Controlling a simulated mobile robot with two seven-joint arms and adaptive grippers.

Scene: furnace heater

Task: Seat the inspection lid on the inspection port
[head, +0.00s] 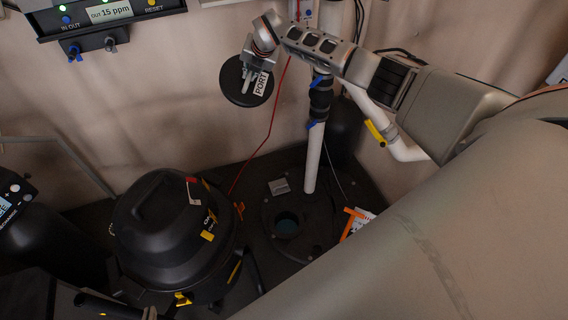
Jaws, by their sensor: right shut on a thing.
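The inspection lid (232,85) is a round black disc with a white PORT tag hanging over its right side. My right gripper (251,72) reaches in from the right and is shut on the lid, which is held up in front of the back wall. My left gripper is not in view.
A black and yellow vacuum (165,228) stands left of the port. A white vertical pipe (314,158) rises close behind it. An orange-handled item (350,224) lies to its right. A red cable (270,130) runs down the wall.

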